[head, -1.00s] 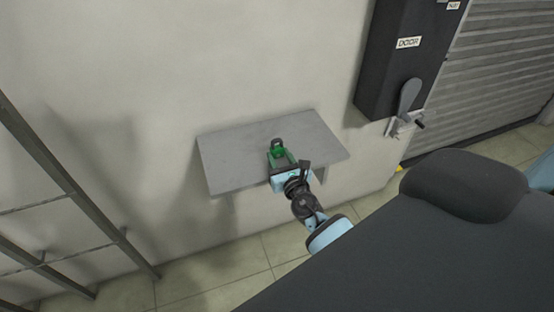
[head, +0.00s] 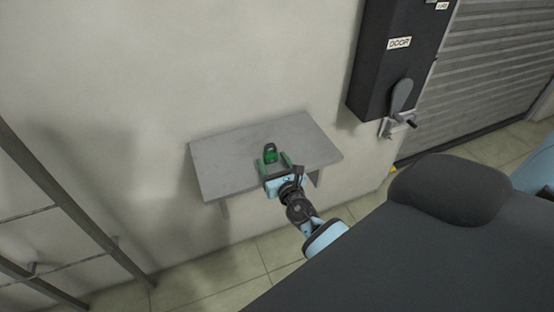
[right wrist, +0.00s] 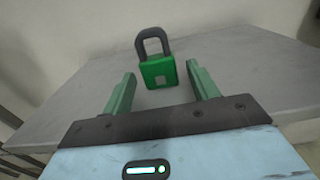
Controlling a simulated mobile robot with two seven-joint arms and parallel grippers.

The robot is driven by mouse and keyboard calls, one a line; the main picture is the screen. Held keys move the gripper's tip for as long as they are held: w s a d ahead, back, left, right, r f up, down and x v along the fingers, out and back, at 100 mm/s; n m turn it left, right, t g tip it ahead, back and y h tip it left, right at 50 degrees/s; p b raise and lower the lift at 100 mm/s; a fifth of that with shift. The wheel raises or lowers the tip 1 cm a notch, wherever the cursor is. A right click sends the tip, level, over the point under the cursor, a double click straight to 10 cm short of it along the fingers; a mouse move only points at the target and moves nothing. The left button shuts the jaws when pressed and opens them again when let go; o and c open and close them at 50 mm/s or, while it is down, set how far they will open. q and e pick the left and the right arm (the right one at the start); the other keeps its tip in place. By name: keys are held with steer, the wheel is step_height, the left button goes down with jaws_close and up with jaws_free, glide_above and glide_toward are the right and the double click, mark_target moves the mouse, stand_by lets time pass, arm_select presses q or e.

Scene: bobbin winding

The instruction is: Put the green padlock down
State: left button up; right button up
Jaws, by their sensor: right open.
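The green padlock (head: 270,154) rests on the grey wall shelf (head: 225,165), near its middle. My right gripper (head: 273,162) is open in front of the padlock. Its two green fingers (right wrist: 162,85) are spread, with the padlock just beyond their tips and apart from them. My left gripper is not in view.
A dark box labelled DOOR (head: 390,60) with a crank handle (head: 403,95) hangs on the wall at right, beside a slatted shutter (head: 480,90). A metal rack frame (head: 70,205) stands at left. The shelf is otherwise clear.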

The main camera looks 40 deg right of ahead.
steer(key=shift+s+r, duration=0.1)
steer(key=shift+r, duration=0.15)
steer(key=v, duration=1.1)
steer(key=shift+s, duration=0.4)
steer(key=shift+f, duration=0.15)
